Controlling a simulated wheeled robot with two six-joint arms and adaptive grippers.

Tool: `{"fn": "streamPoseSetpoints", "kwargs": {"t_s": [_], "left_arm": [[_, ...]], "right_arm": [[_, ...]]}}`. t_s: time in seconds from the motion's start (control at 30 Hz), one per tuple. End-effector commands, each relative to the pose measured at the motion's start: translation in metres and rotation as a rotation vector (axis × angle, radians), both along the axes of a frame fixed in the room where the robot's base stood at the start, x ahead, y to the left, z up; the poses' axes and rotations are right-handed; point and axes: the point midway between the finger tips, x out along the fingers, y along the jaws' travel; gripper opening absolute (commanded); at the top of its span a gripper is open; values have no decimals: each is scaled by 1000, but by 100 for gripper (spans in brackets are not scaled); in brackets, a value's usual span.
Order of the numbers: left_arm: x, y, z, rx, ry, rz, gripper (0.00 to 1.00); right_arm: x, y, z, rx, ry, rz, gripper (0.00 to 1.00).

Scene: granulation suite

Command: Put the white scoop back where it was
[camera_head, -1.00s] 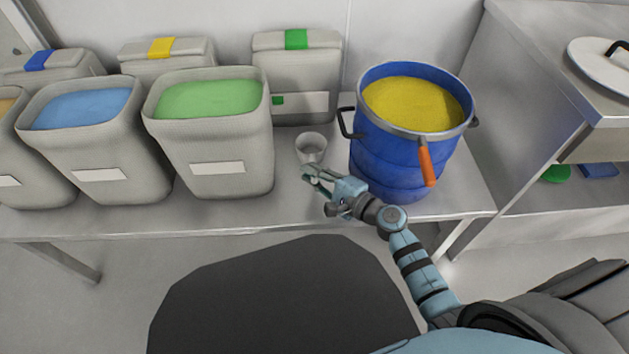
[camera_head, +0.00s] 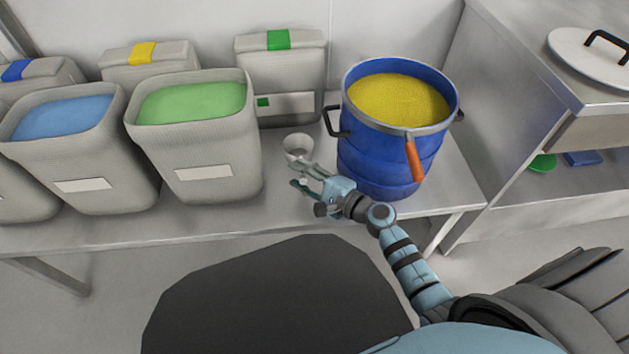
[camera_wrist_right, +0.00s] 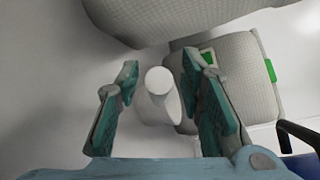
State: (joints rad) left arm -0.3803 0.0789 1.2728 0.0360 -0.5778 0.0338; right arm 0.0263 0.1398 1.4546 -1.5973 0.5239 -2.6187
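The white scoop (camera_head: 298,147) shows as a small pale cup on the metal table, between the green-filled bin and the blue drum. In the right wrist view the scoop (camera_wrist_right: 157,97) lies between my two fingers, with a gap on each side. My right gripper (camera_head: 298,177) is open just in front of the scoop; its teal finger pads (camera_wrist_right: 162,100) stand wide apart. The scoop's underside and its contact with the table are hidden. My left gripper is not in view.
The blue drum (camera_head: 388,160) of yellow powder stands close right of my gripper, its orange handle toward me. The green-filled bin (camera_head: 205,150) and blue-filled bin (camera_head: 90,160) stand left. A lidded bin (camera_head: 285,75) is behind. The table's front strip (camera_head: 240,220) is clear.

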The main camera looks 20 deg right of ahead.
Motion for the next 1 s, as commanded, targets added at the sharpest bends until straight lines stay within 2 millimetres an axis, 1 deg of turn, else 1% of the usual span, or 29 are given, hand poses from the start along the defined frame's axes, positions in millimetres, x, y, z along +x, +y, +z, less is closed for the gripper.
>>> {"fn": "streamPoseSetpoints", "kwargs": {"t_s": [0.07, 0.17, 0.3, 0.4, 0.5, 0.63, 1.0], "left_arm": [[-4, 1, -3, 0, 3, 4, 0], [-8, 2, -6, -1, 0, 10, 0], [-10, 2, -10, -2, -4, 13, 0], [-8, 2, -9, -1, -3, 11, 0], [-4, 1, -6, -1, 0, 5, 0], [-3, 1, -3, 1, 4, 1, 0], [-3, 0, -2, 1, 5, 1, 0]], "right_arm": [[-8, -5, 3, -2, 1, 0, 35], [-27, -15, 6, -3, 2, 2, 35], [-59, -32, 11, -4, 3, 2, 35], [-80, -44, 14, -3, 2, 4, 35], [-95, -53, 16, -3, 1, 3, 35], [-103, -57, 20, 0, 0, 2, 35], [-104, -57, 20, 1, -1, 2, 35]]}}
